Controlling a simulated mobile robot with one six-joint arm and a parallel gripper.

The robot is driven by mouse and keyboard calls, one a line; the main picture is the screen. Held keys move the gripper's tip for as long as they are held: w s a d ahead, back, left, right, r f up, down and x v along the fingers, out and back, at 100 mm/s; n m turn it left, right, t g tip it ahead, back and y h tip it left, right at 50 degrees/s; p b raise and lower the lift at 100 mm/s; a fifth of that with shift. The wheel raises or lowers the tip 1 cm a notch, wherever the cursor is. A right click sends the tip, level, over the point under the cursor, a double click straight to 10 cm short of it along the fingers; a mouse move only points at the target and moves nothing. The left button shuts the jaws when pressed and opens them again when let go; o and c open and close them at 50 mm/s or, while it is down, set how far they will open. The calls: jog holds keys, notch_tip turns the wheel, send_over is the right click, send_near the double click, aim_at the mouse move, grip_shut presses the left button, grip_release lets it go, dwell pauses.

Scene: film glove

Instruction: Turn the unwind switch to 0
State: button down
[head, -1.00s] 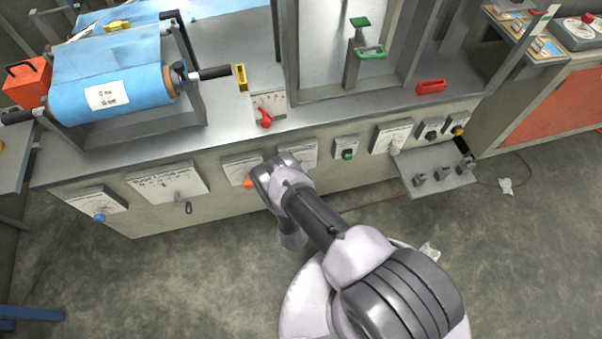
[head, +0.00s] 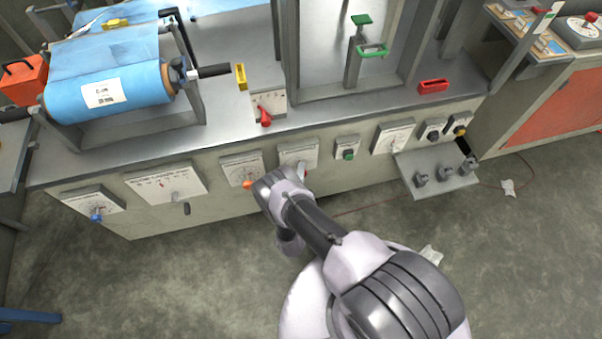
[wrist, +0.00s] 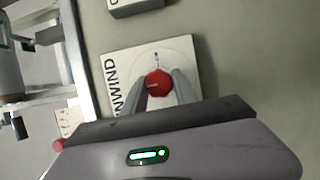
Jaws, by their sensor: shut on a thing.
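The unwind switch has a red knob (wrist: 158,84) on a white plate (wrist: 118,68) marked UNWIND in the wrist view. My gripper (wrist: 159,92) is shut on this knob, one finger on each side. A short pale line on the knob points to the left of the wrist picture. A small mark is printed on the plate above the knob; I cannot read it. In the head view the unwind plate (head: 298,149) shows beside my wrist, with part of the red knob; my fingers are hidden there.
A dial plate with an orange knob (head: 248,184) is just left of my wrist. A green-button box (head: 347,150) is to the right. A shelf with grey knobs (head: 437,182) juts out further right. A red lever (head: 264,117) is above.

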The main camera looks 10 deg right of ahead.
jog(key=shift+r, duration=0.1)
jog(key=c, duration=1)
grip_release()
jog(key=v, duration=1.7)
jog(key=shift+s, duration=0.2)
